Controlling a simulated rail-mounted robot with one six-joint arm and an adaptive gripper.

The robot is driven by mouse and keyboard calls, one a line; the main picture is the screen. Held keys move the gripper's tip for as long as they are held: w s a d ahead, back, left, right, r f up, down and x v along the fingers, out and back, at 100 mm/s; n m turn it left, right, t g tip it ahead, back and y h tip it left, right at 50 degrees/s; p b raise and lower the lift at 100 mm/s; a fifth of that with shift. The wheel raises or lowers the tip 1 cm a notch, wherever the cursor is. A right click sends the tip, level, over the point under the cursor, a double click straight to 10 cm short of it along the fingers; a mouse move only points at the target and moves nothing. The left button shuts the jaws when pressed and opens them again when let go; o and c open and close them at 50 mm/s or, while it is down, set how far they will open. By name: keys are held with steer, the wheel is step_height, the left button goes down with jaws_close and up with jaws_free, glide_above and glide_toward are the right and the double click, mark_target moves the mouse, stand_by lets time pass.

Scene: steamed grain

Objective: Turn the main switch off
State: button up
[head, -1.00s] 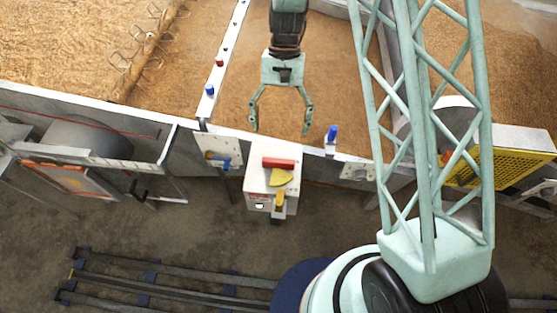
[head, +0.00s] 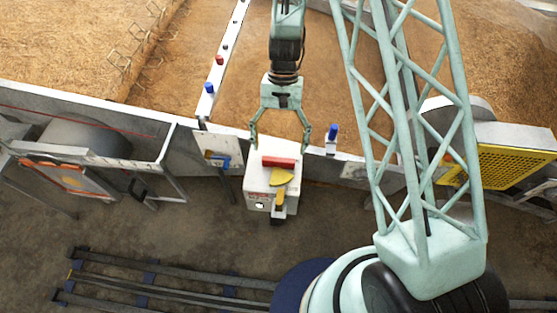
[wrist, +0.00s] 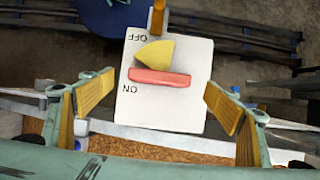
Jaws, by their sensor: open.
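The main switch is a white box (head: 258,186) in front of the grain bed's wall, with a red bar (head: 279,162) and a yellow wedge (head: 282,177) on top. In the wrist view, the white panel (wrist: 192,112) carries the red bar (wrist: 160,77), the yellow wedge (wrist: 155,53) and the words OFF and ON, upside down. The red bar lies crosswise between the two words. My gripper (head: 280,146) is open and empty above the rear edge of the box. In the wrist view its fingers (wrist: 165,98) stand wide on either side of the panel, apart from the bar.
A blue-topped post (head: 332,137) stands right of my gripper on the wall. A white plate with a blue handle (head: 224,161) is left of the box. A white rail (head: 222,62) with coloured knobs runs back over the grain. Floor rails (head: 165,281) lie in front.

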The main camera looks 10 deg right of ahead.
mark_target(279, 159)
steer(key=shift+b+x, duration=0.5)
steer(key=shift+x, duration=2.35)
steer(key=c, duration=1.2)
steer(key=shift+o, duration=0.2)
